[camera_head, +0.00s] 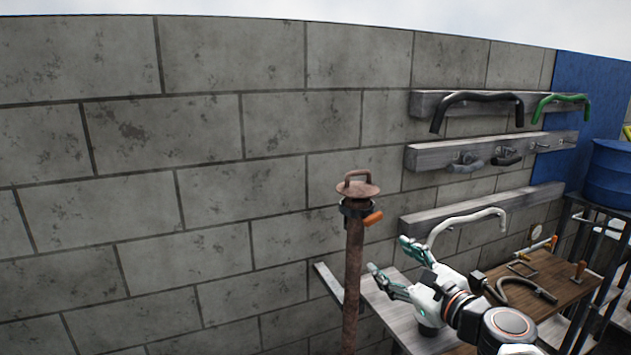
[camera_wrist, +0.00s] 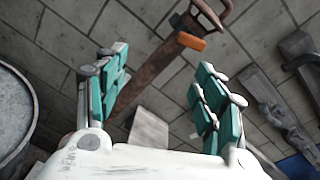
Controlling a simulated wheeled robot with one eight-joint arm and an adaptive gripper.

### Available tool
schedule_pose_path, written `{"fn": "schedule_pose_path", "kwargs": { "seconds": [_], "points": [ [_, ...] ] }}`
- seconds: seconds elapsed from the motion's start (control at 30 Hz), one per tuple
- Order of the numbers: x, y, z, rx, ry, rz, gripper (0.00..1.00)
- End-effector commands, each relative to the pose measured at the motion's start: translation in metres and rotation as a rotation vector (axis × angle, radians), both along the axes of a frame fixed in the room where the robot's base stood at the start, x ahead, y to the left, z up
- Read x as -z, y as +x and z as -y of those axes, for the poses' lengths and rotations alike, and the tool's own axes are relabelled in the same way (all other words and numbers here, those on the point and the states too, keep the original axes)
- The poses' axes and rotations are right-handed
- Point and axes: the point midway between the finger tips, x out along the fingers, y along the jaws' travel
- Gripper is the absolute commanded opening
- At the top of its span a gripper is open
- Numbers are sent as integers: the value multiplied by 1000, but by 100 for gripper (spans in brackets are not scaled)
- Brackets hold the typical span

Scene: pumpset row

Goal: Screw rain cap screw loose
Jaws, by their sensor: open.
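The rain cap (camera_head: 358,188) is a rusty disc with a loop handle on top of a rusty upright pipe (camera_head: 352,280). A dark clamp sits just below the cap, with an orange-handled screw (camera_head: 373,218) sticking out to its right. In the wrist view the orange screw handle (camera_wrist: 190,41) and the rusty pipe (camera_wrist: 150,72) show beyond the fingers, near the top. My gripper (camera_head: 392,264) is open and empty, to the right of the pipe and below the screw, apart from both. Its teal finger pads (camera_wrist: 160,95) are spread wide in the wrist view.
A block wall (camera_head: 210,170) stands behind the pipe. Wooden rails with black (camera_head: 478,97) and green (camera_head: 562,98) bent pipes are at the right. A wooden table (camera_head: 548,272) with hose and tools lies at the lower right. A grey drum (camera_wrist: 14,115) is at the wrist view's left.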

Motion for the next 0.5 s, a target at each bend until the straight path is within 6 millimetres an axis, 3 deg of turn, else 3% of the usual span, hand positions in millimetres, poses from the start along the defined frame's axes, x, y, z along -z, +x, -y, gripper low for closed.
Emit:
{"fn": "schedule_pose_path", "kwargs": {
  "seconds": [0.03, 0.2, 0.37, 0.5],
  "points": [
    [-16, -1, 15, 21, 48, 5, 63],
    [-30, -5, 33, 43, 139, 20, 63],
    [-29, 5, 30, 42, 148, 21, 63],
    [-28, 27, 22, 39, 146, 21, 63]
  ]
}}
